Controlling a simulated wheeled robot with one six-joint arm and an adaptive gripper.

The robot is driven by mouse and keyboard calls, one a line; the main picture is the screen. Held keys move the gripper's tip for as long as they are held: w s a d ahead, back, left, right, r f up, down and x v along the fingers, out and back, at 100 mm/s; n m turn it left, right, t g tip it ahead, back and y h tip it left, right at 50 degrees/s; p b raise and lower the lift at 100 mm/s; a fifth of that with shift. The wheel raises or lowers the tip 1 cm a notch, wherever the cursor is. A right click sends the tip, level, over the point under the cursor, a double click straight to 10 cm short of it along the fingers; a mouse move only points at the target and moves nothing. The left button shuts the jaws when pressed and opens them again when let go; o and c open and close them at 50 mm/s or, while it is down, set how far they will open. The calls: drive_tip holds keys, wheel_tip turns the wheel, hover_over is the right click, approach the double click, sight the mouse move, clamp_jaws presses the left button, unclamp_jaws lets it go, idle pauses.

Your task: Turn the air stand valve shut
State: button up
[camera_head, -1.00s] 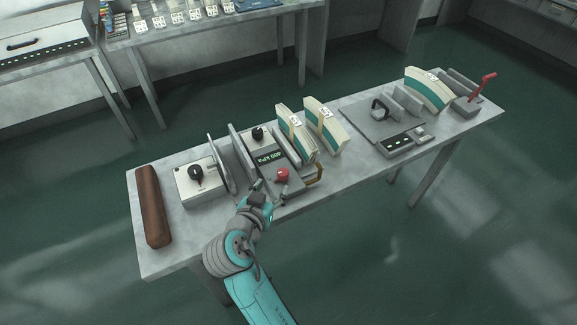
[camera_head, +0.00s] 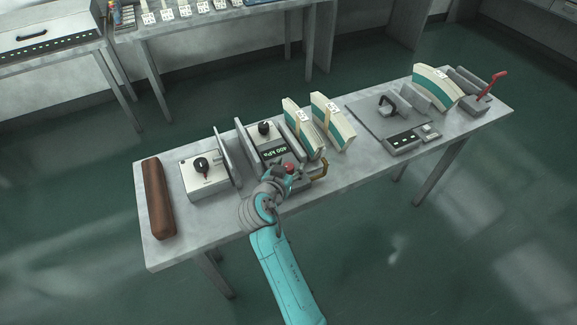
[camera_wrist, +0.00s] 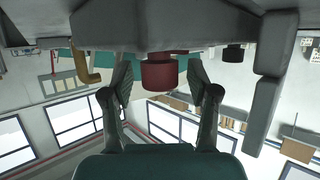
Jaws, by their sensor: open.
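The air stand (camera_head: 272,150) is a grey unit near the middle of the bench, with a display reading 400 kPa. A red round knob (camera_head: 288,168) at its front looks like the valve. It also shows in the wrist view as a red cylinder (camera_wrist: 158,75). A black knob (camera_head: 265,128) sits at the back of the stand. My gripper (camera_head: 284,172) is at the red knob and partly hides it. In the wrist view, my gripper's open fingers (camera_wrist: 160,86) stand on either side of the red knob, with gaps at both sides.
A brass bent pipe (camera_head: 321,170) lies close to the right of the red knob. Upright cream-and-green pieces (camera_head: 333,122) stand right of the stand. A white dial box (camera_head: 205,175) and a brown roll (camera_head: 158,200) lie left. The bench's front edge (camera_head: 215,240) is clear.

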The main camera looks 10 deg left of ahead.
drive_tip(key=shift+c, duration=0.3)
clamp_jaws()
drive_tip(key=n+y, duration=0.3)
drive_tip(key=y, duration=0.1)
drive_tip(key=shift+d, duration=0.1)
drive_tip(key=n+g+y, duration=0.1)
drive_tip(key=n+y, duration=0.4)
drive_tip(key=shift+g+y, duration=0.3)
drive_tip(key=shift+g, duration=0.1)
drive_tip(key=n+g+y, duration=0.2)
drive_tip(key=n+y, duration=0.1)
drive_tip(key=n, duration=0.1)
drive_tip(key=shift+w+r+g, duration=0.1)
drive_tip(key=shift+g, duration=0.3)
drive_tip(key=shift+n+g+y, duration=1.4)
drive_tip(key=shift+n+g, duration=0.7)
